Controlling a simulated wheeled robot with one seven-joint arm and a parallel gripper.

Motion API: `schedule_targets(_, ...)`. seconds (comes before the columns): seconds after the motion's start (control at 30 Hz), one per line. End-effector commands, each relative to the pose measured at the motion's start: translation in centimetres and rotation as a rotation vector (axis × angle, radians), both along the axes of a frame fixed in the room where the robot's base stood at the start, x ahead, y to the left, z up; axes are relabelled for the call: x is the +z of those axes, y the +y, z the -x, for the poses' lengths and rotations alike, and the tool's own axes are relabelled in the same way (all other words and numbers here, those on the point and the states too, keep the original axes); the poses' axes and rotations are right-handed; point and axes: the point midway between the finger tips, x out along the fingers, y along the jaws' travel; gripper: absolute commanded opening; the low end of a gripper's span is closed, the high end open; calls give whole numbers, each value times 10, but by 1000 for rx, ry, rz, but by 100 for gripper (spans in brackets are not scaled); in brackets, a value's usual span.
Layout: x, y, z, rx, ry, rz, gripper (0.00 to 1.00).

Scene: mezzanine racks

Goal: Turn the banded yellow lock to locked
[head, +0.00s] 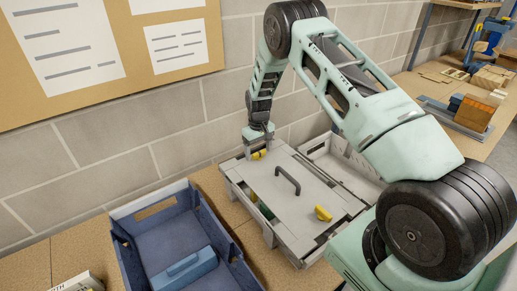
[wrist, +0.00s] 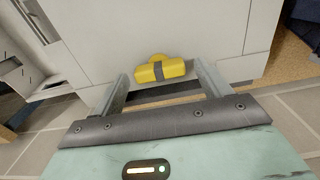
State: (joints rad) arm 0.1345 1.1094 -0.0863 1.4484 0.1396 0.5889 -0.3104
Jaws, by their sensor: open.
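The banded yellow lock (wrist: 145,73) is a yellow turn-knob with a dark band round its middle, on the edge of a pale grey lid (wrist: 160,25). In the wrist view its bar runs crosswise, from near one finger to near the other. My gripper (wrist: 160,76) is open, with a finger beyond each end of the bar and small gaps showing. I cannot tell how deep the fingertips reach. In the head view my gripper (head: 259,148) is at the lid's far left edge, partly hiding this lock (head: 261,155). A second yellow lock (head: 323,213) sits at the lid's near edge.
A dark handle (head: 288,179) stands up from the middle of the lid. A blue crate (head: 122,236) with a blue item inside stands to the left. An open grey tray (head: 345,163) lies behind the lid. A block wall (head: 120,150) is close behind.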

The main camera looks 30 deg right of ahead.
Motion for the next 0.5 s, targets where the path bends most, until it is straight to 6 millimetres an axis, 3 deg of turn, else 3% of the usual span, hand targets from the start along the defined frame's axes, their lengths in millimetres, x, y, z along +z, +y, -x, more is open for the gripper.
schedule_targets(0.13, 0, 0, 0, 0, 0, 0, 74)
schedule_targets(0.3, 0, 0, 0, 0, 1, 0, 26)
schedule_targets(0.37, 0, 0, 0, 0, 1, 0, 13)
schedule_targets(0.5, 0, 0, 0, -6, 1, 0, 13)
